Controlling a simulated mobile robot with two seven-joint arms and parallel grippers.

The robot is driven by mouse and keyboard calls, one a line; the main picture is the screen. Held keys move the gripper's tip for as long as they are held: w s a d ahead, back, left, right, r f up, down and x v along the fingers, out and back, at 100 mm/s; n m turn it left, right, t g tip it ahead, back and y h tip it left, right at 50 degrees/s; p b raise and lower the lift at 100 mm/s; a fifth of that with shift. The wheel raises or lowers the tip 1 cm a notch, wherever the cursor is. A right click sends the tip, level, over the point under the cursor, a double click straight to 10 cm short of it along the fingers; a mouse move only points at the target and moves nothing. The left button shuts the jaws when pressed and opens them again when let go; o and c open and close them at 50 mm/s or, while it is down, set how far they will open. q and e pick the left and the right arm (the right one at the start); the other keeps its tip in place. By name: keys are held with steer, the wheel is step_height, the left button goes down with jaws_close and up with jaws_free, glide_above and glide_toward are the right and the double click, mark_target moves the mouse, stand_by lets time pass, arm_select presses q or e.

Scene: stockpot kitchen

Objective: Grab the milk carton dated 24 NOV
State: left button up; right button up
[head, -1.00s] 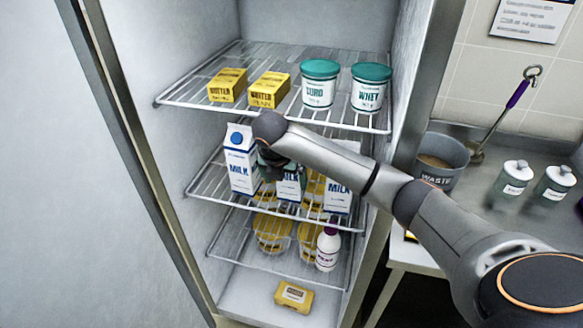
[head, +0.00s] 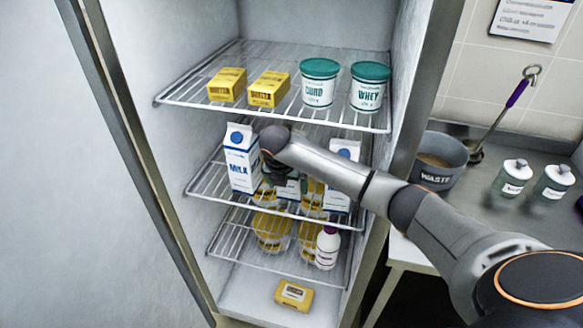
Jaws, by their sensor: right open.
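Milk cartons, white with blue caps and lettering, stand on the middle wire shelf (head: 205,190) of the open fridge. The left carton (head: 241,160) shows its MILK front. The middle carton (head: 290,191) is mostly hidden behind my right gripper. The right carton (head: 345,150) is partly covered by my right arm. No date is legible on any of them. My right gripper (head: 288,178), dark and small in the head view, is open in front of the middle carton, just right of the left one. Whether it touches a carton cannot be told. My left gripper is out of view.
The upper shelf holds two yellow butter packs (head: 246,87) and two green-lidded tubs (head: 342,86) above my arm. Yellow tubs (head: 271,230) and a white bottle (head: 327,248) stand below. A waste bin (head: 439,165) and jars are on the counter at right.

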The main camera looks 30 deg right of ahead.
steer(key=shift+f, duration=0.25)
stand_by(0.3)
jaws_close()
steer(key=shift+w+r, duration=0.1)
steer(key=shift+r, duration=0.05)
stand_by(0.7)
